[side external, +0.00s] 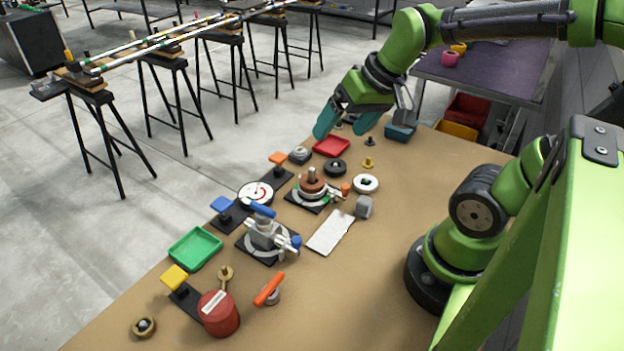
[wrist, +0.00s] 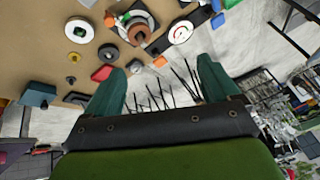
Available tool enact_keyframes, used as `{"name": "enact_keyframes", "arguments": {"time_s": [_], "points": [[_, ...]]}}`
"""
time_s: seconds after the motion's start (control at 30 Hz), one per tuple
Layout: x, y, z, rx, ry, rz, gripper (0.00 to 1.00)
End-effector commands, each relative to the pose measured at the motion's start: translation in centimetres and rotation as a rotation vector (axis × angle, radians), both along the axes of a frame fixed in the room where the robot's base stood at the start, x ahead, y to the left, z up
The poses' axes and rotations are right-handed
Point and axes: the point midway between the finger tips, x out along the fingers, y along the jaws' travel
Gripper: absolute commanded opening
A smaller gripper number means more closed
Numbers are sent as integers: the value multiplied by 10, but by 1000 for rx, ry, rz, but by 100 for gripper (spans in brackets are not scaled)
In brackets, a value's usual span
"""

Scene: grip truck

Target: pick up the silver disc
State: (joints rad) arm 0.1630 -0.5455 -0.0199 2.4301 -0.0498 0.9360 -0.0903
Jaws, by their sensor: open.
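A small silver-grey disc on a darker base (side external: 300,155) stands near the far edge of the table, left of the red tray; it is small in the wrist view (wrist: 134,66). A pale ring-shaped disc with a dark centre (side external: 365,183) lies nearer my base and also shows in the wrist view (wrist: 88,30). I cannot tell for sure which is the silver disc. My gripper (side external: 346,126), with teal fingers, is open and empty above the table's far end, apart from both discs. In the wrist view its fingers (wrist: 162,70) are spread wide.
A red tray (side external: 331,146), black ring (side external: 335,168), yellow pawn (side external: 368,163) and blue tray (side external: 400,133) are near my gripper. A brown stacked piece (side external: 312,185), white dial (side external: 256,194) and blue-handled clamp (side external: 267,238) crowd the middle. Bare table lies right of the white plate (side external: 330,232).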

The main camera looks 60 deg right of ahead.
Motion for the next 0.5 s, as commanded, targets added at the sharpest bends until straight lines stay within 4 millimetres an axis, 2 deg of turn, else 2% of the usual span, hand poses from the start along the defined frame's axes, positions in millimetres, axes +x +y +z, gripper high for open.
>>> {"name": "enact_keyframes", "arguments": {"time_s": [0.03, 0.1, 0.23, 0.37, 0.5], "points": [[5, -23, -11, -39, 73, 20, 89], [9, -54, -23, -109, 166, 123, 89], [5, -99, -41, -195, 309, 375, 89], [0, -127, -50, -243, 391, 644, 89], [-2, -134, -46, -292, 409, 882, 89]]}}
